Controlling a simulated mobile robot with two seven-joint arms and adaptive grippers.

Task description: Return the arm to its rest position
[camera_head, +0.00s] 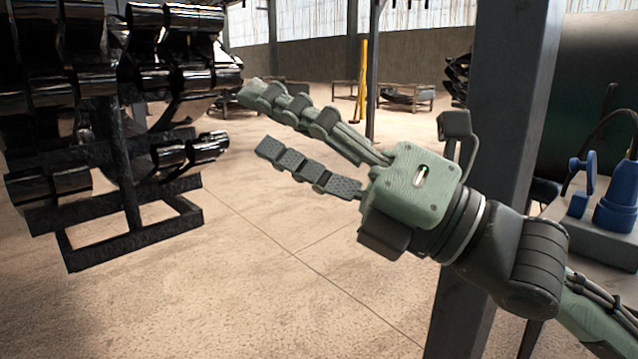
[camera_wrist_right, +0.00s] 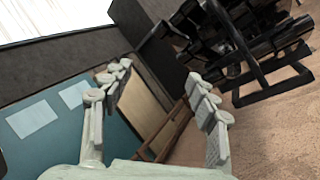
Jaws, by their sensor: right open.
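My right gripper (camera_head: 252,122) reaches in from the right in the head view, its fingers pointing left and slightly up. Its fingers are spread apart with nothing between them. The same gripper (camera_wrist_right: 165,95) shows from behind in the right wrist view, open and empty, with floor and background seen between the fingers. My left gripper is in neither view.
A black rack (camera_head: 130,215) holding dark curved metal springs (camera_head: 190,80) stands at the left, apart from the fingertips. A grey post (camera_head: 505,110) rises behind my right arm. Blue equipment (camera_head: 612,195) sits on a bench at the right. Open floor (camera_head: 250,290) lies between.

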